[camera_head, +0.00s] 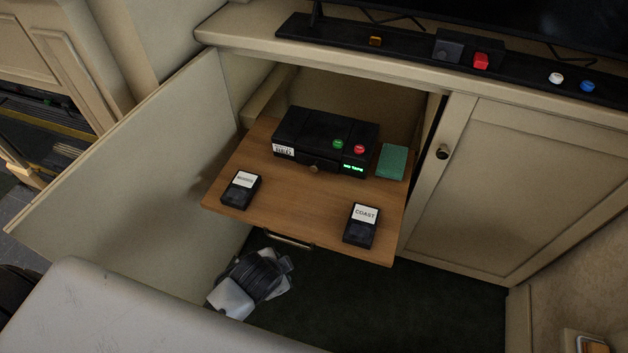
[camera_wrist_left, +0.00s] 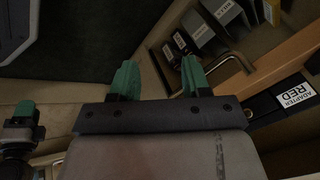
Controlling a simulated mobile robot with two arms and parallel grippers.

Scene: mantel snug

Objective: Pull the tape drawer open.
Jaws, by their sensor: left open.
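The tape drawer's bar handle (camera_head: 288,241) sticks out just below the front edge of the wooden shelf in the head view. The handle also shows in the left wrist view (camera_wrist_left: 230,63), close to one of my green fingers. My left gripper (camera_head: 258,278) is low in front of the cabinet, below and left of the handle. In the left wrist view its fingers (camera_wrist_left: 157,78) are apart with nothing held between them. I cannot tell whether a finger touches the handle.
A black player (camera_head: 325,142), two cassettes labelled COAST (camera_head: 361,226) and another word (camera_head: 241,190), and a green box (camera_head: 391,162) are on the shelf (camera_head: 300,205). An open door panel (camera_head: 140,165) stands left. A closed door (camera_head: 490,185) stands right. Dark carpet (camera_head: 400,300) is clear below.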

